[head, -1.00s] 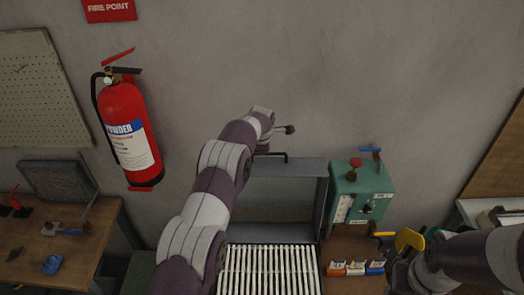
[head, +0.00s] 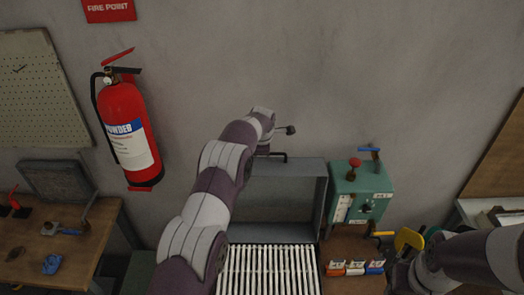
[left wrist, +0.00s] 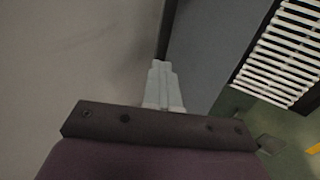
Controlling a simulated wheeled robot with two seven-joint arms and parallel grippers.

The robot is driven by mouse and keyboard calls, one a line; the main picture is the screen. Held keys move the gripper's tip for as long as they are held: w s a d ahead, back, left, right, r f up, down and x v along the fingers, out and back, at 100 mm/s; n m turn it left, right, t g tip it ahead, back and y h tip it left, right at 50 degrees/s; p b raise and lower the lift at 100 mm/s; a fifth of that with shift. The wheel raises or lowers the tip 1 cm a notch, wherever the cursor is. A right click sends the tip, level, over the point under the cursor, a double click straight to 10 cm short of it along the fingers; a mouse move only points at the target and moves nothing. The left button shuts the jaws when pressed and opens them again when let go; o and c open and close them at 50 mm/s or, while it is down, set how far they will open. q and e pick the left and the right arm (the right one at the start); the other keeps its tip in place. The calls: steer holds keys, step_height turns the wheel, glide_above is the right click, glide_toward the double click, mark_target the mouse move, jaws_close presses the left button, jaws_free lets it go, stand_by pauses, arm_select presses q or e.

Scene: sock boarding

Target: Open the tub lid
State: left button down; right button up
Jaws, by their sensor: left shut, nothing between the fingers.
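The grey tub lid (head: 286,190) stands raised behind the white slatted rack (head: 268,270) in the head view, its shallow inner side facing me. A dark bar handle (head: 276,154) is at its top edge. My left arm reaches up across the lid's left side. My left gripper is at the arm's far end, above the handle, its fingers hidden in the head view. In the left wrist view its fingertips (left wrist: 160,72) are shut and empty, close to the lid's dark edge; contact is unclear. My right gripper (head: 400,275) is low at the right, its fingers not clear.
A green control box (head: 362,195) with a red knob and blue lever stands right of the lid. Small coloured items (head: 355,268) lie on the wooden bench below it. A fire extinguisher (head: 128,135) hangs on the wall at left.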

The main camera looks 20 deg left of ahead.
arm_select(q)
steer(key=shift+s+f, duration=0.3)
steer(key=shift+f, duration=0.25)
steer(key=c, duration=1.4)
jaws_free()
steer(key=shift+o, duration=1.2)
steer(key=shift+s+d+r, duration=0.1)
steer(key=shift+s+r, duration=0.1)
steer(key=shift+w+a+f, duration=0.15)
steer(key=shift+w, duration=0.35)
steer(key=shift+w+a+f, duration=0.1)
steer(key=shift+w+a, duration=0.05)
steer(key=shift+w, duration=0.3)
steer(key=b+v, duration=0.6)
steer(key=v, duration=0.7)
steer(key=shift+s, duration=0.15)
arm_select(e)
step_height(320, 180, down, 6)
steer(key=shift+w+f, duration=0.2)
arm_select(q)
steer(key=shift+d, duration=0.1)
